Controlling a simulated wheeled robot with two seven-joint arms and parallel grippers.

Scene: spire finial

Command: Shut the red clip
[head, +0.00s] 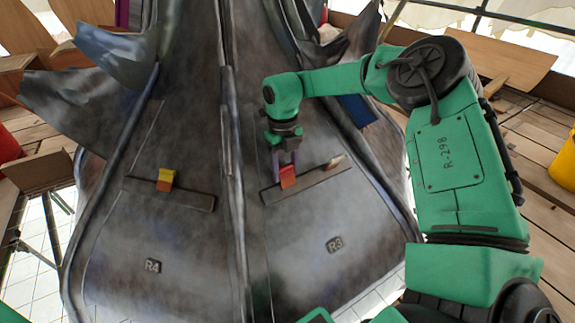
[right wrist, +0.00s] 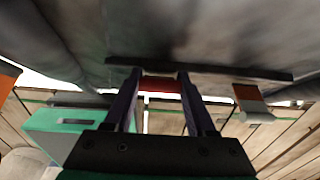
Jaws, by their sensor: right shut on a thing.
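The red clip (head: 288,180) sits on a dark bar (head: 318,184) on the right grey panel, above the label R3. My right gripper (head: 284,163) comes down on it from above, and its purple fingers are shut on it. In the right wrist view the red clip (right wrist: 160,84) shows between the two fingertips (right wrist: 160,78). The fingers hide part of the clip, and I cannot tell how far its lever is turned. My left gripper is not in view.
An orange and white clip (head: 335,161) stands on the same bar, right of the red one; it also shows in the right wrist view (right wrist: 250,102). A yellow and orange clip (head: 165,180) sits on the left panel's bar (head: 190,199). A raised seam (head: 232,150) divides the panels.

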